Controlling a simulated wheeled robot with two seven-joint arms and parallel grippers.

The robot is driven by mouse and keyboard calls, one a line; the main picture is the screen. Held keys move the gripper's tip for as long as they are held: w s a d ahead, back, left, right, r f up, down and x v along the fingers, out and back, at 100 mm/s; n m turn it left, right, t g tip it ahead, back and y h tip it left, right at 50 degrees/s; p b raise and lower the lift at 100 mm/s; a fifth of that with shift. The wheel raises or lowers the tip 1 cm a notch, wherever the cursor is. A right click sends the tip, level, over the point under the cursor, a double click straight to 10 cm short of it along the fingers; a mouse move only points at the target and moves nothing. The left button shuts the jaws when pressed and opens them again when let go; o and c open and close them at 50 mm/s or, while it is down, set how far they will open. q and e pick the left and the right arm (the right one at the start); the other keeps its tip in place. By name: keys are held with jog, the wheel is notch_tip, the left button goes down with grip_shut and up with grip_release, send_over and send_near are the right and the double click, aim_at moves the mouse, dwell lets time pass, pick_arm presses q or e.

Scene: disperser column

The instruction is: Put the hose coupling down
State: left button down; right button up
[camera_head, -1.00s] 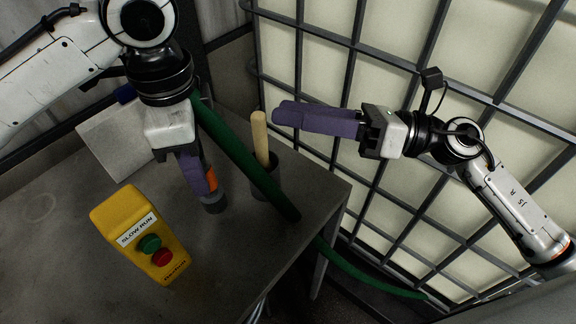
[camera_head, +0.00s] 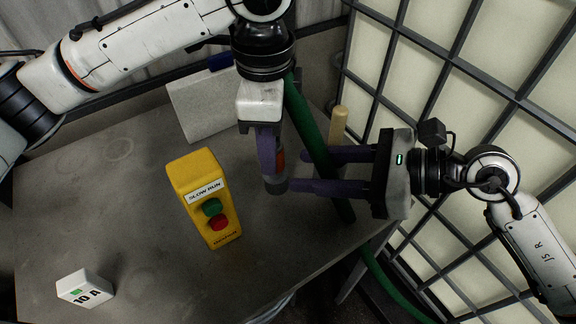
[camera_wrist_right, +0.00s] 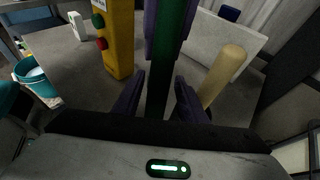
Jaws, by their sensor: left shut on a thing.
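The hose coupling (camera_head: 276,185) is a grey cylinder with an orange band, upright at or just above the table top; I cannot tell whether it touches. My left gripper (camera_head: 270,165), with purple fingers, points down and is shut on it. The green hose (camera_head: 309,120) runs from beside the left wrist down to the right, past the table edge. My right gripper (camera_head: 298,171) is open, its fingers reaching left across the hose close to the coupling. In the right wrist view the hose (camera_wrist_right: 160,80) runs between the open fingers; I cannot tell whether they touch it.
A yellow SLOW RUN button box (camera_head: 204,200) stands left of the coupling on the grey table (camera_head: 120,220). A wooden handle (camera_head: 338,125) stands behind the hose. A white 10 A block (camera_head: 85,290) sits front left. A caged tank (camera_head: 450,70) stands at the right.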

aim_at(286, 176)
jog(key=shift+x, duration=2.65)
jog(key=shift+d, duration=0.1)
jog(key=c, duration=0.9)
pick_arm(q)
jog(key=c, duration=1.3)
grip_release()
jog(key=shift+c, duration=0.2)
